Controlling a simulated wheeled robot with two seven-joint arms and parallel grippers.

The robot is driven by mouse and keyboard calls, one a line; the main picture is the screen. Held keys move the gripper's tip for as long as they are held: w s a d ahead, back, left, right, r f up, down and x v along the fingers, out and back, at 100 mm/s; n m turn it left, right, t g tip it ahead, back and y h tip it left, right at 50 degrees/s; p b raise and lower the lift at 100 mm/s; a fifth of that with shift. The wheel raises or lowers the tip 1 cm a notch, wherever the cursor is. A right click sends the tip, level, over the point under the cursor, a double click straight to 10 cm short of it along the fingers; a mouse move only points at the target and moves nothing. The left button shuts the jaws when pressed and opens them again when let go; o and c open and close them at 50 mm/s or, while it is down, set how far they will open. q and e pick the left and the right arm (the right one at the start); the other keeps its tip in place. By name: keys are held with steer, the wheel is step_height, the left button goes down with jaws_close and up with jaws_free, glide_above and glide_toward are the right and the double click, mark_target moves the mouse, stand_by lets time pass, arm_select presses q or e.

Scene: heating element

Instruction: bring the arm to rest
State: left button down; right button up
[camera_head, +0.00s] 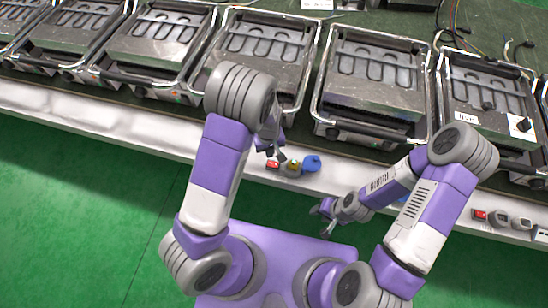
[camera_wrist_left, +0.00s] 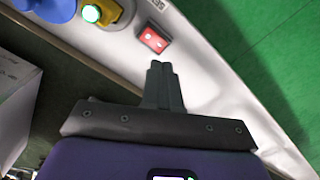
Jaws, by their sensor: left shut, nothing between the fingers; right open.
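My left gripper (camera_head: 277,154) hangs by the front ledge of the bench in the head view, close to a red rocker switch (camera_head: 273,164). In the left wrist view its fingers (camera_wrist_left: 161,68) are together and empty, with the red switch (camera_wrist_left: 154,39) just beyond the tips. I cannot tell whether they touch it. A round button glowing green on a yellow base (camera_head: 293,168) and a blue knob (camera_head: 312,163) sit to the right of the switch; the lit button shows in the left wrist view (camera_wrist_left: 92,13). My right gripper (camera_head: 326,220) is open and empty over the green floor.
Several grey heating units with metal frames, such as the one at centre (camera_head: 368,85), stand in a row on the bench. The white front ledge (camera_head: 110,127) runs along them. A second red switch (camera_head: 480,214) is at the right. The green floor (camera_head: 75,220) is clear at left.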

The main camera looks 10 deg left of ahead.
arm_select(q)
steer(key=s+d+f+m+h, duration=0.1)
steer(key=s+f+h, duration=0.1)
steer(key=s+f, duration=0.2)
steer(key=s+d+f+m+h, duration=0.1)
steer(key=s+f+m+h, duration=0.1)
steer(key=s, duration=0.9)
steer(key=shift+s+d+f+t, duration=0.2)
steer(key=shift+s+f+t, duration=0.1)
steer(key=shift+f, duration=0.55)
